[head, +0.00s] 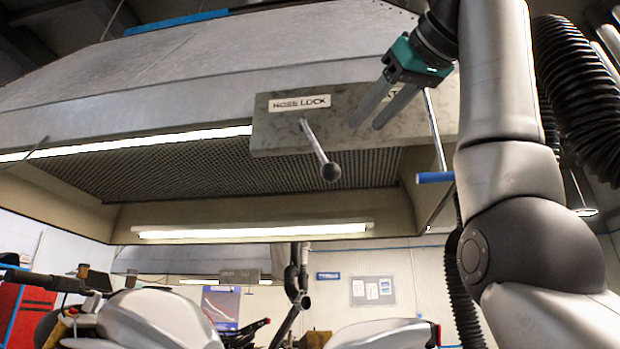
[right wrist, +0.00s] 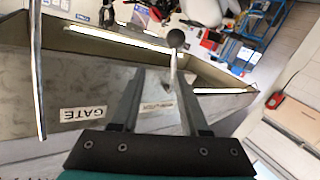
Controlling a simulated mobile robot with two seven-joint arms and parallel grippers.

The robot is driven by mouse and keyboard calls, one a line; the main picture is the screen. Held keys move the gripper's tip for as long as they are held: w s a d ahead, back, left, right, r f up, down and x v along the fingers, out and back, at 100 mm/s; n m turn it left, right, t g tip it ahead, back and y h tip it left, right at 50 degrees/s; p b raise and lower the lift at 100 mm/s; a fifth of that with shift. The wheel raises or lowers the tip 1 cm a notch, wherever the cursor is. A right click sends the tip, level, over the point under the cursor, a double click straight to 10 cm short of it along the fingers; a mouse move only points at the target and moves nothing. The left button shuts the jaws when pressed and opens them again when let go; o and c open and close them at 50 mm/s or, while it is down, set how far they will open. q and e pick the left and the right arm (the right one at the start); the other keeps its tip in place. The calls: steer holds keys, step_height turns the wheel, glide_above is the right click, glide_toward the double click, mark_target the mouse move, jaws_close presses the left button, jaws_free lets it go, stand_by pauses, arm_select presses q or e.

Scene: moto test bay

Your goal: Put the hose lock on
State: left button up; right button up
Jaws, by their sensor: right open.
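The hose lock lever is a thin metal rod with a dark ball knob (head: 330,171). It slants down and right from the grey panel (head: 270,133), under the white HOSE LOCK label (head: 301,103). My right gripper (head: 367,125) is open and empty, with its fingers pointing down-left in front of the panel, right of the lever. In the right wrist view, the knob (right wrist: 176,39) and rod show in line with the gap between my open fingers (right wrist: 164,72), beyond the tips. My left gripper is not in view.
A second label, GATE (right wrist: 83,114), is on the same panel. A blue handle (head: 435,177) hangs on a rod right of the panel. The hood's lit edge (head: 130,144) runs behind. A motorcycle (head: 160,320) stands below. Black ribbed hoses hang at right.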

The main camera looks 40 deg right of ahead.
mark_target(322, 161)
steer(key=shift+n+t+y, duration=0.3)
steer(key=shift+n+t, duration=0.5)
steer(key=w+p, duration=0.1)
steer(key=w, duration=0.4)
steer(key=w+f+p, duration=0.1)
steer(key=w, duration=0.4)
steer(key=w+f+p, duration=0.1)
steer(key=w, duration=0.4)
steer(key=shift+d+f+p, duration=0.2)
steer(key=shift+d+p, duration=0.1)
steer(key=shift+p, duration=0.1)
jaws_close()
